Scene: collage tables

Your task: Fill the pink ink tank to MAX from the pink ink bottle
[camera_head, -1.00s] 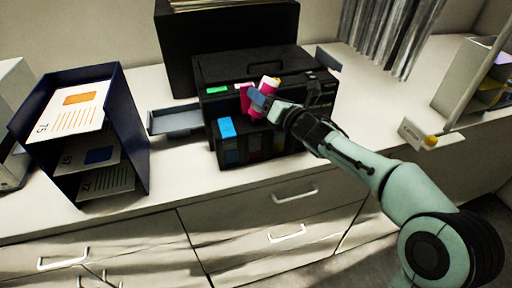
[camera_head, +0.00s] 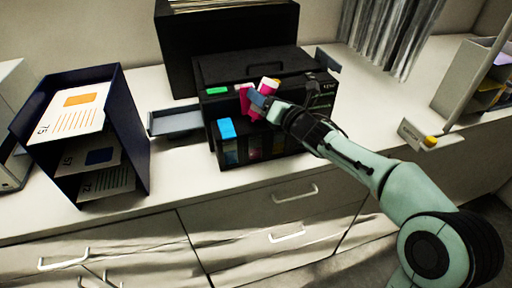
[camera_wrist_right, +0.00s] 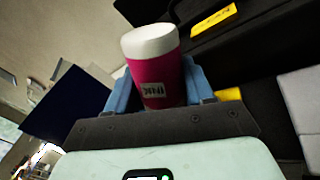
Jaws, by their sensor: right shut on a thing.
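The pink ink bottle (camera_head: 268,86) has a white end and is held tilted over the front of the black printer (camera_head: 250,68), white end up. It fills the middle of the right wrist view (camera_wrist_right: 155,75), where a small label shows on its pink side. My right gripper (camera_head: 262,99) is shut on it, with a blue finger on each side. The pink ink tank (camera_head: 253,147) sits in the printer's front, between the cyan tank (camera_head: 229,152) and the yellow tank. A pink flap (camera_head: 244,98) stands raised beside the bottle. The bottle's lower tip and the tank's opening are hidden. My left gripper is out of view.
A dark blue paper rack (camera_head: 138,130) stands at the left, and a grey tray (camera_head: 175,121) sits beside the printer. A small holder with a yellow knob (camera_head: 430,141) is at the right. The white counter right of the printer is mostly clear around my arm.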

